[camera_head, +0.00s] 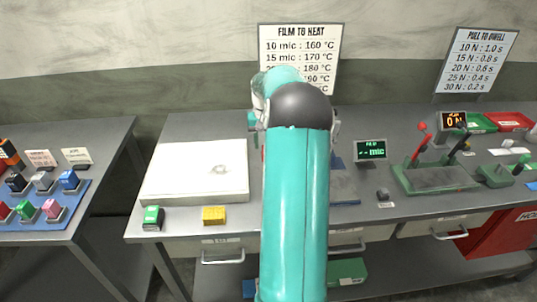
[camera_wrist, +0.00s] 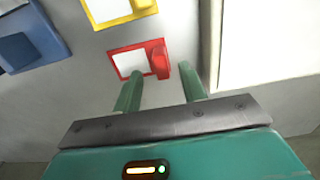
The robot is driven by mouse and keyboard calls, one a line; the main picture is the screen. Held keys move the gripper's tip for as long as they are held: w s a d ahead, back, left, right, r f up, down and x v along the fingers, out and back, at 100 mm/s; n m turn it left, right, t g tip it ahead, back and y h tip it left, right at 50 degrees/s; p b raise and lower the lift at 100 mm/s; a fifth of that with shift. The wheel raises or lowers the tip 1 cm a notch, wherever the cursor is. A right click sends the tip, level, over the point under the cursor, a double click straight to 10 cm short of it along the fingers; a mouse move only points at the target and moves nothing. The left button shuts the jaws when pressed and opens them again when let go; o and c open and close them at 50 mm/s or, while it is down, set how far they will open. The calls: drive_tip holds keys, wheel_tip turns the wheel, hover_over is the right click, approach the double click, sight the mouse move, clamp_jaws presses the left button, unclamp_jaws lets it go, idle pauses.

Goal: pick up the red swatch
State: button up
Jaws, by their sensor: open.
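The red swatch (camera_wrist: 159,61) shows in the wrist view as a red block at the right end of a red-framed white card (camera_wrist: 131,61). My gripper (camera_wrist: 160,77) is open, with two green fingers pointing at the red block. The left fingertip is just below the block's lower left and the right fingertip just to its right. I cannot tell whether they touch it. In the head view my teal arm covers the gripper and the red swatch.
A yellow-framed card (camera_wrist: 115,9) and a blue block (camera_wrist: 19,50) lie nearby. A white slab (camera_head: 195,172) sits on the grey bench, with a green-topped block (camera_head: 152,217) and a yellow block (camera_head: 213,215) in front. A small display (camera_head: 371,150) stands right of my arm.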

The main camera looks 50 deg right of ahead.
drive_tip(key=shift+a+f, duration=0.1)
drive_tip(key=shift+f, duration=1.45)
clamp_jaws()
